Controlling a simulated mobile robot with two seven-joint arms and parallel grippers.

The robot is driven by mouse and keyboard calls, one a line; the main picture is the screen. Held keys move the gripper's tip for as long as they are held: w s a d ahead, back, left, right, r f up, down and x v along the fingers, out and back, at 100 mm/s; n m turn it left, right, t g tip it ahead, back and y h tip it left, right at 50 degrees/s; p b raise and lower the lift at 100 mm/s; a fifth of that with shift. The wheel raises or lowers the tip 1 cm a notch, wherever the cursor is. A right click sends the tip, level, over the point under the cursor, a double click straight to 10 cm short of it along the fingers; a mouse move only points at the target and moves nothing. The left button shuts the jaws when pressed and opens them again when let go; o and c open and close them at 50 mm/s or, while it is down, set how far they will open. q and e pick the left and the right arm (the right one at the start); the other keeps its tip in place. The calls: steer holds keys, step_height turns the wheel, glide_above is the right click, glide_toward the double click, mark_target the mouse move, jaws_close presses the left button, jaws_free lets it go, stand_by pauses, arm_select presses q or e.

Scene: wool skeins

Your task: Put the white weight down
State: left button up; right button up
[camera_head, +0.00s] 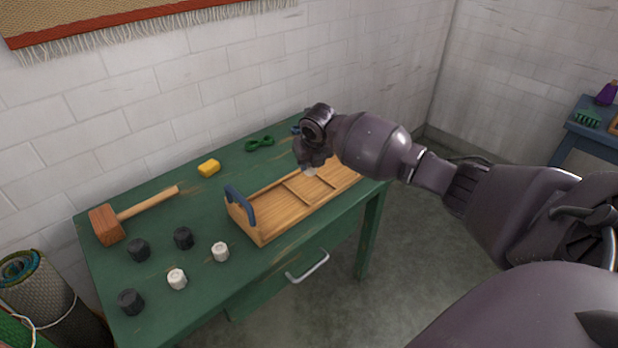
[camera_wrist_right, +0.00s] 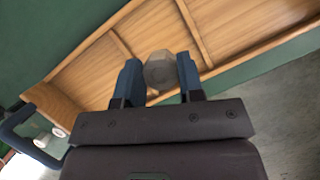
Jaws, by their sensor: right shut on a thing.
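A white weight (camera_wrist_right: 160,70) sits between the two blue fingers of my right gripper (camera_wrist_right: 160,78) in the right wrist view. In the head view my right gripper (camera_head: 312,166) is over the wooden tray (camera_head: 262,240), and a pale bit of the held weight (camera_head: 310,172) shows under it. The tray has dividers and a blue handle at its left end. Whether the weight touches the tray floor I cannot tell. Two other white weights, one (camera_head: 177,279) and another (camera_head: 220,252), stand on the green table (camera_head: 200,305). My left gripper is not in view.
Black weights (camera_head: 138,250) stand on the left of the table near a wooden mallet (camera_head: 108,225). A yellow block (camera_head: 208,168) and a green skein (camera_head: 260,144) lie at the back. Free table lies between the mallet and the tray.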

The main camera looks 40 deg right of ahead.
mark_target(311, 174)
step_height(311, 174, down, 5)
steer(key=shift+f+b, duration=0.2)
steer(key=shift+b, duration=0.4)
steer(key=shift+f, duration=0.2)
steer(key=shift+r, duration=0.15)
steer(key=o, duration=1)
